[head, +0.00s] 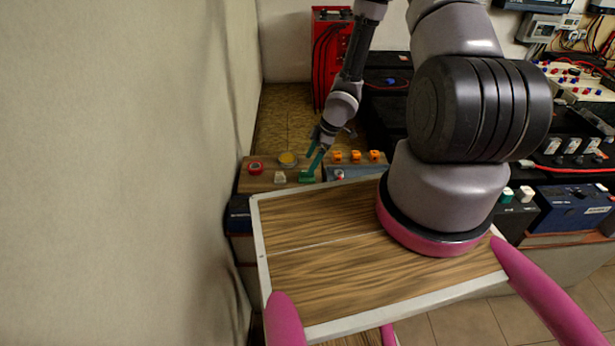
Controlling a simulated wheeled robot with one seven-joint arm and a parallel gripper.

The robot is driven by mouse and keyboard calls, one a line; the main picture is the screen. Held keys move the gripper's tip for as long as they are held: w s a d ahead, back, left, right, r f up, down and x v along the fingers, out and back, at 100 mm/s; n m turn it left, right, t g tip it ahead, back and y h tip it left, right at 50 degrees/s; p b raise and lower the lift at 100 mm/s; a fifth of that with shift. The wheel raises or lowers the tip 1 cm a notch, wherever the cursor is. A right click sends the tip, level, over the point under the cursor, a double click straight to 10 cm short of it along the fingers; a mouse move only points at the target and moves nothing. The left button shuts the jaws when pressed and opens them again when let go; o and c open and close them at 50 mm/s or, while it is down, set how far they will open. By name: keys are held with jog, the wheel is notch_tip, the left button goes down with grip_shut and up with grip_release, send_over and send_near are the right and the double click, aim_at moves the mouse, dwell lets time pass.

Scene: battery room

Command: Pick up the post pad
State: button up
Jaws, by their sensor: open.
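My gripper (316,158) is open, with teal fingers pointing down over a brown wooden top (250,183) beyond the tray. A small green block (307,178) lies on that top right at the fingertips; I cannot tell whether they touch it. A small pale block (280,177) lies just left of it. One of these may be the post pad, but they are too small to tell. A red ring (256,168) and a yellow round tin (288,159) lie further left and behind.
A white-rimmed wooden tray top (330,263) fills the foreground. A red cabinet (331,50) with cables stands behind. A wall (120,170) closes the left side. Dark batteries (572,208) crowd the right.

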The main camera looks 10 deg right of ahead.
aim_at(306, 171)
jog(key=shift+w+d+x, duration=0.1)
jog(key=shift+w+x, duration=0.05)
jog(key=shift+x, duration=1.4)
jog(key=shift+w+d+x, duration=0.15)
jog(key=shift+x, duration=1.35)
grip_shut()
jog(key=shift+r, duration=4.95)
